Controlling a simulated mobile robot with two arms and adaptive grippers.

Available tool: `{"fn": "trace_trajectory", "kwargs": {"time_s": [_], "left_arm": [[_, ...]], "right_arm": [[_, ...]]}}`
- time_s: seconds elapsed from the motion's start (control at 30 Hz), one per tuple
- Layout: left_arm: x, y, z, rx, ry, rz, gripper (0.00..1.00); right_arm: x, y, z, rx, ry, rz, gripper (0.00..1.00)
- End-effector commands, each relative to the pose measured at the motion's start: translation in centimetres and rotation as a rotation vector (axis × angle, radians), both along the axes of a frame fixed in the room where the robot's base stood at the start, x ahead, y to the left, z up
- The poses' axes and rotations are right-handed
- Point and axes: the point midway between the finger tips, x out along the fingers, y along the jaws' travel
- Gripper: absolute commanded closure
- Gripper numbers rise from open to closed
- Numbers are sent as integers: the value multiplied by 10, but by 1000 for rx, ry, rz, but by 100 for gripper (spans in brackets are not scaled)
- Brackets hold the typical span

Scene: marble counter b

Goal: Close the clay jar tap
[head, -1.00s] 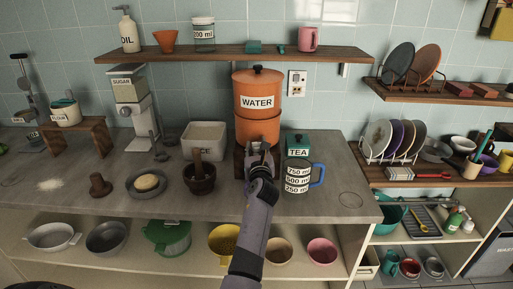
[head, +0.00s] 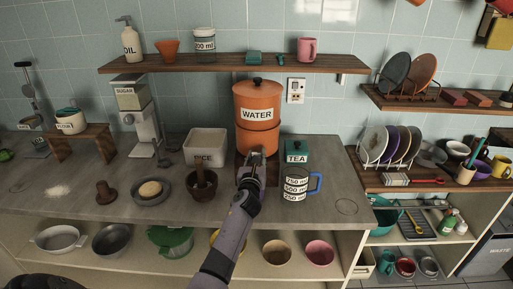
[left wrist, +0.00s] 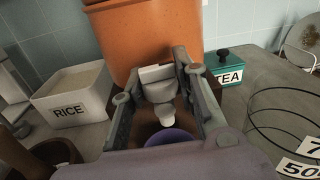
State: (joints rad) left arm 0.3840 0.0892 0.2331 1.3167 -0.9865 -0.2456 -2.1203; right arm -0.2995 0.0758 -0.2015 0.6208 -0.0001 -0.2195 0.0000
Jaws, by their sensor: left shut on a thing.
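The orange clay jar (head: 257,98) labelled WATER stands on a dark wooden stand at the back of the counter. Its pale tap (left wrist: 161,92) shows in the left wrist view, with its spout pointing down. My left gripper (head: 252,160) is at the jar's lower front and hides the tap in the head view. In the left wrist view its two fingers (left wrist: 158,72) lie on either side of the tap's upper part and are shut on it. A purple round thing (left wrist: 172,136) shows below the spout, partly hidden. My right gripper is not in view.
A measuring jug (head: 296,183) with a blue handle and a green TEA box (head: 297,151) stand close on the right. A RICE container (head: 206,147) and a mortar (head: 202,184) stand on the left. A shelf (head: 230,65) runs above the jar. The counter's right front is mostly clear.

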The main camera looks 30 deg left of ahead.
Motion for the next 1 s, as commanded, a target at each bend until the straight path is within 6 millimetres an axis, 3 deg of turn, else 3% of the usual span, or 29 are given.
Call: {"fn": "trace_trajectory", "kwargs": {"time_s": [0.03, 0.1, 0.57, 0.6, 0.87, 1.0], "left_arm": [[-1, 3, 8, 4, 0, -31, 100], [0, 2, 6, 3, -2, -68, 100], [0, 0, 2, -6, -4, -116, 100], [0, 0, 2, -6, -4, -116, 70], [0, 0, 1, -3, -2, -115, 53], [0, 0, 0, -4, -1, -115, 53]], "right_arm": [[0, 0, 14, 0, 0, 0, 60], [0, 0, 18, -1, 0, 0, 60], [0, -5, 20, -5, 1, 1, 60], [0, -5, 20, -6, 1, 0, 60], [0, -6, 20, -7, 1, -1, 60], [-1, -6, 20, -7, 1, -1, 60]]}}
